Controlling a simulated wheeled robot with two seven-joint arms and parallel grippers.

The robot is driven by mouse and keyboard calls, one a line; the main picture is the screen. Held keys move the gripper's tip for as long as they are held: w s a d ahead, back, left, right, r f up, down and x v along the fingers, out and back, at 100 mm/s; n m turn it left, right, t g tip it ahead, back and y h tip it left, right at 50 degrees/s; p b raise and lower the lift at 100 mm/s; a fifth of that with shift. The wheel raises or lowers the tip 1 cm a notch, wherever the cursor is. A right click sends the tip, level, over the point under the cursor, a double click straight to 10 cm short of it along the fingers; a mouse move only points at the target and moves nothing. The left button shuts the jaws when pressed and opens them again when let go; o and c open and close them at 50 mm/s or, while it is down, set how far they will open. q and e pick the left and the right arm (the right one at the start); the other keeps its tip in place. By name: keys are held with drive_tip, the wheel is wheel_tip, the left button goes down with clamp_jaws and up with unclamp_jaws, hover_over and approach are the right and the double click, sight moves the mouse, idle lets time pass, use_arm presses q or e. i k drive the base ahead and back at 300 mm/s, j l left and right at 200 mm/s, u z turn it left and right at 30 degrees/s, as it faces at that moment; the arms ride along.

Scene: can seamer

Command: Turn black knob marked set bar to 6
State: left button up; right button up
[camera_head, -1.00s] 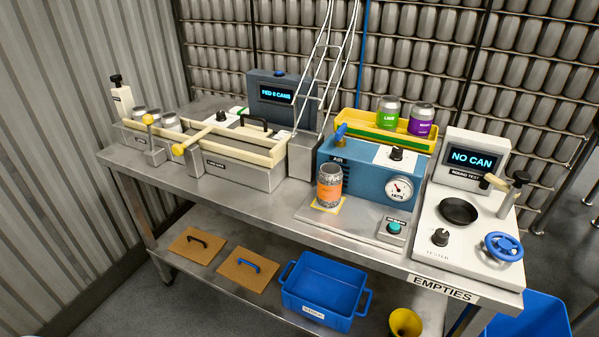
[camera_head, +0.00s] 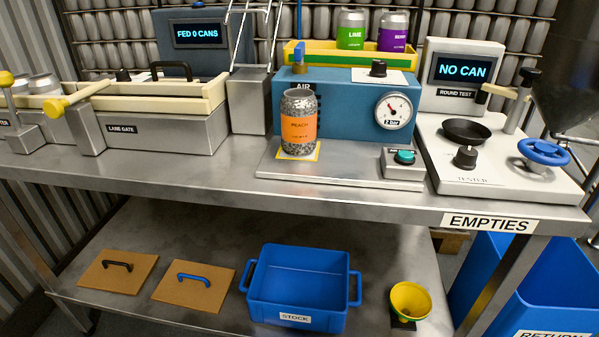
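A black knob (camera_head: 378,68) stands on a white plate on top of the blue air box (camera_head: 340,105). Its marking is too small to read, so I cannot tell its setting. A round white gauge (camera_head: 393,110) with a needle is on the front of the same box. A second black knob (camera_head: 465,157) sits on the white tester panel (camera_head: 450,180) to the right. Neither of my grippers shows in the head view.
A peach can (camera_head: 299,122) stands upright in front of the air box. A green button (camera_head: 404,157) sits to its right. A yellow tray (camera_head: 300,52) with two cans is behind the box. A blue handwheel (camera_head: 544,152) is at the right. The table's front strip is clear.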

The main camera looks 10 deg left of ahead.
sight(379, 67)
drive_tip(key=i+l, duration=0.1)
drive_tip(key=i, duration=0.35)
drive_tip(key=i+l, duration=0.1)
drive_tip(key=i, duration=0.3)
